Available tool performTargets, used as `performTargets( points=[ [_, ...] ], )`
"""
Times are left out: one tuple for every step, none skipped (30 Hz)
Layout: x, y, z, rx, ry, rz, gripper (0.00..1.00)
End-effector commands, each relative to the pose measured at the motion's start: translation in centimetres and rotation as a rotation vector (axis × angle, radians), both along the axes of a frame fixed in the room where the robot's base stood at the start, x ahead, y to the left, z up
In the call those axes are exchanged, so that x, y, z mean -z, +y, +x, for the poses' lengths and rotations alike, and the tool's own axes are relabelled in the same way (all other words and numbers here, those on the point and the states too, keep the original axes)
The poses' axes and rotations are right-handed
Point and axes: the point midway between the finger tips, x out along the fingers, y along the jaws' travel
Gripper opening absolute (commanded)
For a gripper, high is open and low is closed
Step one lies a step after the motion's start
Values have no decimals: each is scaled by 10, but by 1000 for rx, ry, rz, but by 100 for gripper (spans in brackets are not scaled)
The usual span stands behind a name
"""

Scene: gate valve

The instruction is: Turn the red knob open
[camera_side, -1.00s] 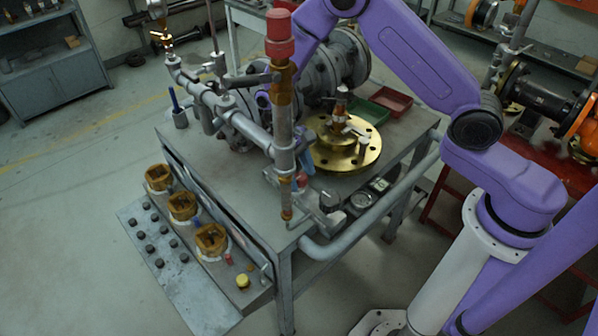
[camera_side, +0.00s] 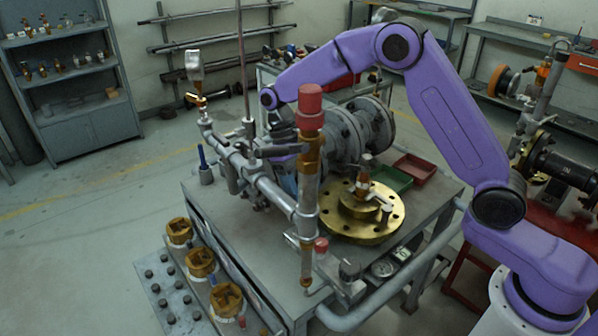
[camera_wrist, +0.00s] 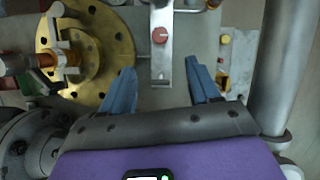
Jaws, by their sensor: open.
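The red knob (camera_wrist: 160,35) is small and round. In the wrist view it sits on a pale metal plate (camera_wrist: 161,70) at the top middle. In the side view a small red knob (camera_side: 321,245) shows low beside the upright pipe, right of its lower end. My gripper (camera_wrist: 163,80) is open, with its two blue fingers spread wide and nothing between the tips but the plate below. The knob lies beyond the fingertips in the wrist view, apart from them. In the side view my gripper is mostly hidden behind the pipework.
An upright pipe with a larger red cap (camera_side: 310,108) stands in front of my arm. A brass flange (camera_side: 385,222) lies on the bench, with grey valve bodies (camera_side: 365,125) behind. Green (camera_side: 388,178) and red (camera_side: 415,169) trays sit nearby. A thick grey pipe (camera_wrist: 272,65) runs at right.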

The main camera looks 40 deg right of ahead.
Motion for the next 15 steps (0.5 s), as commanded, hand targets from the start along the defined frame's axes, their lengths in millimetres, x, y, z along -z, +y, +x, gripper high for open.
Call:
performTargets(
  points=[
    [-8,1,4,0,-4,1,61],
    [-11,1,5,0,-3,1,61],
    [-15,1,7,-1,-4,1,61],
    [-18,1,8,0,-2,0,61],
    [-21,1,9,0,-3,1,61],
    [-23,1,10,0,-3,1,61],
    [-25,1,10,0,-1,0,61],
    [-26,1,11,0,-1,0,61],
    [-27,2,11,0,-1,0,61],
    [-28,2,11,0,-1,0,61],
    [-28,2,12,0,-1,0,61],
    [-28,2,12,0,-1,0,61],
    [-28,2,12,0,-1,0,61],
    [-28,2,12,0,-1,0,61],
    [-28,2,12,0,0,0,61]
  ],
)
